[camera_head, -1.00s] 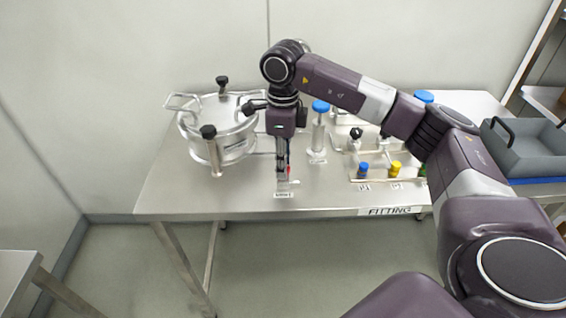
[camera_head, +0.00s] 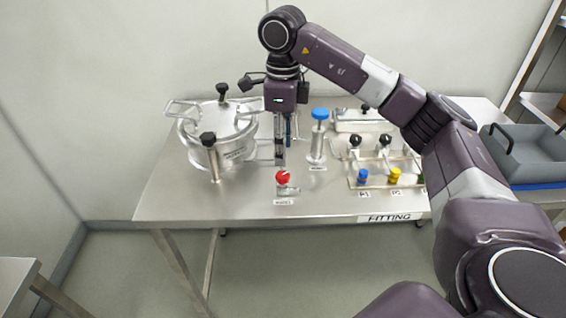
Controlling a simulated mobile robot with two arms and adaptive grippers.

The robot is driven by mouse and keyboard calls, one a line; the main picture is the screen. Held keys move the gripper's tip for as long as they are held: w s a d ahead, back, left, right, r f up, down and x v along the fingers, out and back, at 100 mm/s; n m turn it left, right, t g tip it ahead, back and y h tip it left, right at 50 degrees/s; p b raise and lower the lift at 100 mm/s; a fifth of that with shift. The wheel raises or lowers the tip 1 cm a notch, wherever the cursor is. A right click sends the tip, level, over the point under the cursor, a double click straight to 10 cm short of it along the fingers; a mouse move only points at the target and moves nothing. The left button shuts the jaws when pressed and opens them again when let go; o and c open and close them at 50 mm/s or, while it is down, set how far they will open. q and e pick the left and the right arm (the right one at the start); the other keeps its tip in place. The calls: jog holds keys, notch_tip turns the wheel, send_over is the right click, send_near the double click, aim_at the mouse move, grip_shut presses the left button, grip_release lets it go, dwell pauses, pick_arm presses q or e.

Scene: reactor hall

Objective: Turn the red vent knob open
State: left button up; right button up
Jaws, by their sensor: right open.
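The red vent knob (camera_head: 283,177) sits on a small metal fitting near the front edge of the steel table (camera_head: 190,205), with a white label in front of it. My left gripper does not show.
A lidded steel vessel (camera_head: 232,150) with black knobs stands left of the gripper. A blue-topped post (camera_head: 319,135) stands close on the right. Farther right is a rack (camera_head: 375,180) with blue and yellow knobs. A grey crate (camera_head: 530,153) is at far right.

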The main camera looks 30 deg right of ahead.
jog(key=shift+r, duration=2.3)
